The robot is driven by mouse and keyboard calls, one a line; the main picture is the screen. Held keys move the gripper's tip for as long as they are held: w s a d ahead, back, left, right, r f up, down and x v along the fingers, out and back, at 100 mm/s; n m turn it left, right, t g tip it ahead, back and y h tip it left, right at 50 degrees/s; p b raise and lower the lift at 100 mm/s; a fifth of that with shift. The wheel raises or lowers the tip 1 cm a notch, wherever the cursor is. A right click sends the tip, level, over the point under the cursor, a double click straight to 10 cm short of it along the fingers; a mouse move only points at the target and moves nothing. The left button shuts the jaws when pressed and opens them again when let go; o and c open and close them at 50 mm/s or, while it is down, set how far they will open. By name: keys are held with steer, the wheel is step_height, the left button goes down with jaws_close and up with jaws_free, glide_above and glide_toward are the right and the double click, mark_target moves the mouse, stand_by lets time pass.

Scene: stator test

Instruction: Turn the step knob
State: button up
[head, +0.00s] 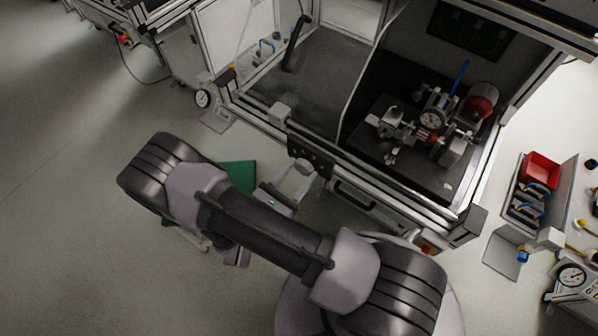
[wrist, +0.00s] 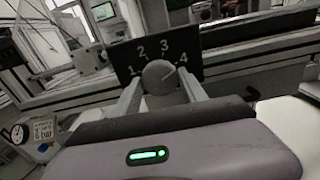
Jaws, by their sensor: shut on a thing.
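The step knob (wrist: 160,75) is a round grey knob on a black plate (wrist: 208,66) with the white numbers 1, 2, 3 and 4, in the wrist view. A light mark on the knob points up and right, toward the 4. My gripper (wrist: 161,86) has one finger on each side of the knob and is shut on it. In the head view the black plate (head: 311,157) is on the front frame of the test bench. My gripper (head: 293,181) reaches it there, and the knob itself is hard to make out.
The test bench (head: 395,190) has a metal front rail. A fixture with a dial gauge (head: 431,119) stands inside on a dark plate. A red bin (head: 540,170) sits on a side table at the right. Open floor (head: 70,220) lies at the left.

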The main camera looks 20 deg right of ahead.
steer(key=n+p, duration=0.1)
steer(key=n, duration=0.2)
steer(key=shift+n, duration=0.4)
steer(key=n, duration=0.4)
steer(key=shift+n+p, duration=0.3)
steer(key=shift+p, duration=0.05)
steer(key=n, duration=0.4)
steer(key=shift+n, duration=0.3)
steer(key=shift+s+n+p, duration=0.1)
steer(key=shift+n+p, duration=0.3)
steer(key=shift+n, duration=1.6)
steer(key=o, duration=1.4)
